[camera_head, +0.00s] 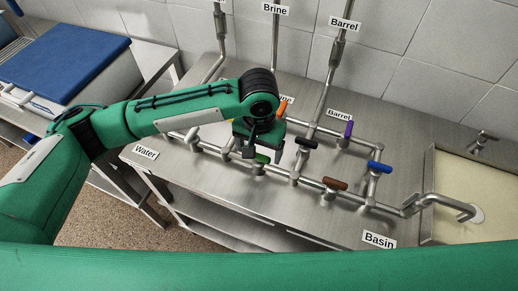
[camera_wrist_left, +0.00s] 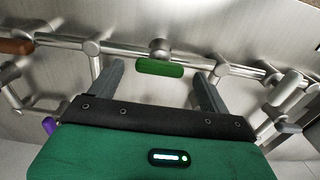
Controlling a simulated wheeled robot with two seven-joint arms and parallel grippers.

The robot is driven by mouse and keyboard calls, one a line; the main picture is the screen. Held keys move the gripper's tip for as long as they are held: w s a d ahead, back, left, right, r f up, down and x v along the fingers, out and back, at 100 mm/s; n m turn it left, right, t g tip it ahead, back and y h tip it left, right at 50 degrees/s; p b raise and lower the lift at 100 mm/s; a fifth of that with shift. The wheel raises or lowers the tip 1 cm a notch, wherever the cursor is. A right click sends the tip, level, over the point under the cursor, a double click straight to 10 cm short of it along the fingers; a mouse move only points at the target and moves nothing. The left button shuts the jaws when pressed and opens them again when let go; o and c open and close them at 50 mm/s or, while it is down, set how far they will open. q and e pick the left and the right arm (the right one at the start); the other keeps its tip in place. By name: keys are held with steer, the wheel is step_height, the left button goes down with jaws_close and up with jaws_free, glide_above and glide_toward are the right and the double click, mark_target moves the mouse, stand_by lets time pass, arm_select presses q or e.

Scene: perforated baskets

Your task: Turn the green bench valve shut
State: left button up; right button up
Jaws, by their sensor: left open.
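The green bench valve (camera_head: 261,158) sits on the front pipe run, and its handle is partly hidden by my left gripper in the head view. In the left wrist view the green handle (camera_wrist_left: 160,69) is fully visible, lying roughly along the pipe. My left gripper (camera_head: 262,156) is over the valve, pointing down. In the wrist view its two fingers (camera_wrist_left: 158,74) are spread wide, one on each side of the handle, with gaps and no visible contact. My right gripper is not in view.
Neighbouring handles are white (camera_head: 192,135), orange (camera_head: 282,107), black (camera_head: 306,143), purple (camera_head: 348,130), blue (camera_head: 379,167) and brown (camera_head: 335,184). Upright pipes rise behind the bench. A spout (camera_head: 452,203) reaches the basin (camera_head: 460,170) at the right. Bare bench lies in front of the pipes.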

arm_select(q)
steer(key=shift+f, duration=0.7)
steer(key=c, duration=1)
